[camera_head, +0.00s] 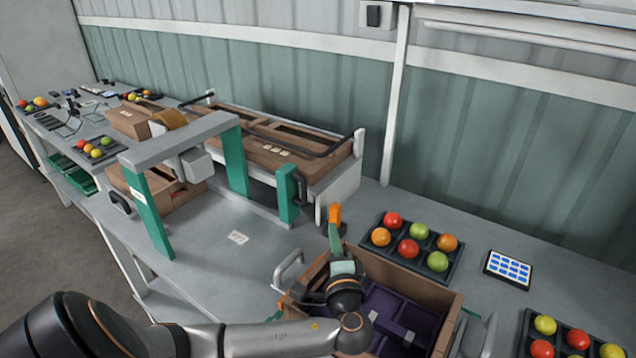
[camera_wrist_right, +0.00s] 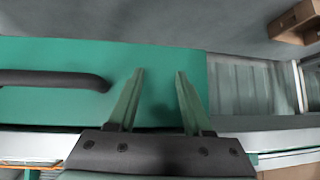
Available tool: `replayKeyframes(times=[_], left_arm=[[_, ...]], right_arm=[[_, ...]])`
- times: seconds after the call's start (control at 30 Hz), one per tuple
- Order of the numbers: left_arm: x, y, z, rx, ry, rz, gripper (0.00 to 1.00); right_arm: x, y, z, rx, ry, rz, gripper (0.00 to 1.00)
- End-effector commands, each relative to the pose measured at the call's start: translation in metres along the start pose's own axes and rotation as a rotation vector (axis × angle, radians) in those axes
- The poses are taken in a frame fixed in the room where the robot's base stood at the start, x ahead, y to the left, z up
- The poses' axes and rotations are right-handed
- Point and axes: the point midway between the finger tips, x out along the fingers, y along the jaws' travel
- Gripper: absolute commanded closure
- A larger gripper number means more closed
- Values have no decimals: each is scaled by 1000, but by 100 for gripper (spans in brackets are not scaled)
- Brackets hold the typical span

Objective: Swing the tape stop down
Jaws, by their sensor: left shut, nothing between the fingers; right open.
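An orange upright piece (camera_head: 335,214), which looks like the tape stop, stands on a small dark base between the green-framed taping machine (camera_head: 235,160) and an open cardboard box (camera_head: 447,300). My left gripper (camera_head: 334,237) is shut and empty, its green fingers close in front of the orange piece. I cannot tell whether they touch it. My right gripper (camera_wrist_right: 159,74) shows only in the right wrist view, open and empty, in front of a green panel (camera_wrist_right: 50,60) with a dark bar handle (camera_wrist_right: 55,80) at left.
The box holds purple dividers (camera_head: 385,310) and is partly hidden by my left arm. The bench left of the box is mostly clear.

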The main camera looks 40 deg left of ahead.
Motion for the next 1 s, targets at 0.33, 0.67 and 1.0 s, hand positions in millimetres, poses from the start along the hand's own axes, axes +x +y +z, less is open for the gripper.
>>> replayKeyframes(times=[0.33, 0.67, 1.0], left_arm=[[3, 0, 0, 2, 0, -1, 100], [55, -3, 1, 4, -5, -6, 100], [128, -2, 0, 3, -4, -3, 100]], right_arm=[[0, 0, 0, 0, -1, 0, 50], [-4, 0, -4, 0, -2, 0, 50], [-7, -1, -6, 0, -2, 0, 50]])
